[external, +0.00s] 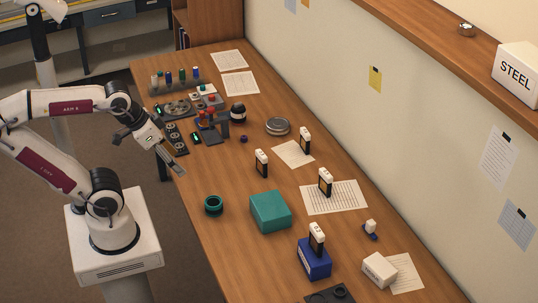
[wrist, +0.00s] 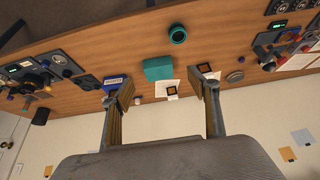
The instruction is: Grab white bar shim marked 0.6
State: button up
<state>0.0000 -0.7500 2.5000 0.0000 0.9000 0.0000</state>
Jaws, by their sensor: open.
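Several upright pieces with white tops and dark, yellow-centred bodies stand on the bench in the external view: one near the middle (external: 262,163), one behind it (external: 305,141), one on a printed sheet (external: 325,183), and one on a blue box (external: 317,240). Their markings are too small to read, so I cannot tell which is the 0.6 shim. My gripper (external: 178,168) is open and empty, above the bench's left edge, well left of these pieces. In the wrist view my gripper (wrist: 163,88) shows its fingers wide apart, with small dark pieces (wrist: 172,91) far beyond.
A teal box (external: 270,212), a dark teal ring (external: 213,206) and the blue box (external: 314,262) stand on the near bench. A white box (external: 380,269) is at the right. Tools and bottles crowd the far left. The wall and shelf (external: 440,42) bound the bench's back.

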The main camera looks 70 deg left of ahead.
jog(key=shift+o, duration=0.6)
jog(key=w+a+t+y, duration=0.1)
jog(key=w+a, duration=0.4)
jog(key=w, duration=0.6)
jog(key=w+a+t+y, duration=0.1)
jog(key=w+a+t, duration=0.1)
jog(key=w+a, duration=0.65)
jog(key=w+a+t+y, duration=0.1)
jog(key=w+a, duration=0.1)
jog(key=w, duration=1.1)
jog(key=w+a+f+t+h, duration=0.1)
jog(key=w+a+f+t, duration=0.1)
jog(key=w+a+f, duration=0.65)
jog(key=t+h, duration=0.2)
jog(key=h, duration=0.1)
send_near(305, 141)
jog(key=w+a, duration=0.1)
jog(key=w, duration=0.2)
jog(key=shift+f+m, duration=0.15)
jog(key=shift+m, duration=0.25)
